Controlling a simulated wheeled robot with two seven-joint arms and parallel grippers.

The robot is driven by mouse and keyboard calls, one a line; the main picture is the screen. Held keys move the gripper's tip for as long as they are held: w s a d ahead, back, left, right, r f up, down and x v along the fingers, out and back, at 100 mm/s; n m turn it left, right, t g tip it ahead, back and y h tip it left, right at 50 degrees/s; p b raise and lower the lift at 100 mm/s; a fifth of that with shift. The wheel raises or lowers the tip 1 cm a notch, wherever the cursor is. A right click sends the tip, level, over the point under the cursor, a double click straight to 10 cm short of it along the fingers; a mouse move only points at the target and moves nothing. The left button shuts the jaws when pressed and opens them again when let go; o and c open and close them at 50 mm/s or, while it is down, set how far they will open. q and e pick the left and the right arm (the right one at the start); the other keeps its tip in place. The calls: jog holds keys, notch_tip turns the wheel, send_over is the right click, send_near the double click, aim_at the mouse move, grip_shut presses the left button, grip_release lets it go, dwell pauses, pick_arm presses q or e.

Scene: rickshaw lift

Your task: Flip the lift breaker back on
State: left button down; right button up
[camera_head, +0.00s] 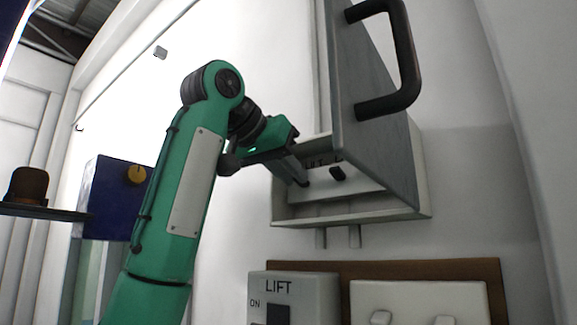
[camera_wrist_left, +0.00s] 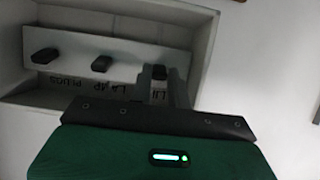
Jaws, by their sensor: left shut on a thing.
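The breaker box (camera_head: 350,214) is mounted on the white wall, with its grey door (camera_head: 370,110) swung open. Inside is a light panel (camera_wrist_left: 125,55) with a row of dark breaker levers. My left gripper (camera_head: 303,182) reaches into the box from the left, at the lever under the LIFT label. In the left wrist view its two fingers are shut around the lift breaker (camera_wrist_left: 158,73), which they partly cover, so its on or off position is unclear. My right gripper is out of view.
The door's black handle (camera_head: 408,60) sticks out at the upper right. Below the box are a grey LIFT switch box (camera_head: 315,297) and a white switch plate (camera_head: 405,297) on a brown board (camera_head: 490,272). A dark blue box (camera_head: 110,195) with a yellow knob is at the left.

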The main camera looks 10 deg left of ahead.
pick_arm(q)
jog(key=shift+r, duration=0.25)
dwell(0.4)
jog(key=c, duration=1.3)
grip_release()
jog(key=shift+w, duration=0.1)
jog(key=b+v, duration=0.2)
jog(key=v, duration=0.5)
jog(key=b+v, duration=0.2)
jog(key=v, duration=0.4)
jog(key=shift+s+a+r+b, duration=0.1)
jog(key=shift+s+r+b, duration=0.1)
jog(key=shift+r+b, duration=0.2)
